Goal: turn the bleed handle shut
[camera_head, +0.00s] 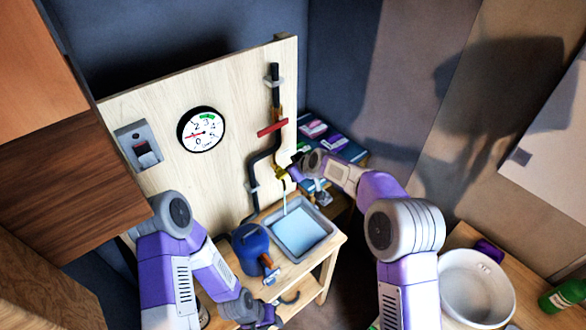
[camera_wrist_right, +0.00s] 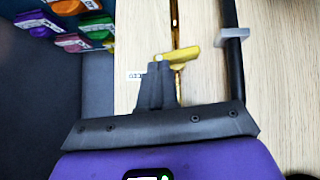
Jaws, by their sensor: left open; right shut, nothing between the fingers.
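The yellow bleed handle (camera_head: 281,172) sits low on the pipework of the wooden board (camera_head: 185,165). A thin pale stream (camera_head: 285,200) runs below the handle to the grey tray (camera_head: 328,229), which holds light blue liquid. My left gripper (camera_head: 262,316) is open, low beside the bench.
A red lever (camera_head: 272,128) is higher on the pipe, beside a round gauge (camera_head: 201,129) with a red needle. A blue jug (camera_head: 250,246) stands left of the tray on the bench. A black pipe (camera_wrist_right: 234,60) runs right of the handle. A white basin (camera_head: 476,290) stands at lower right.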

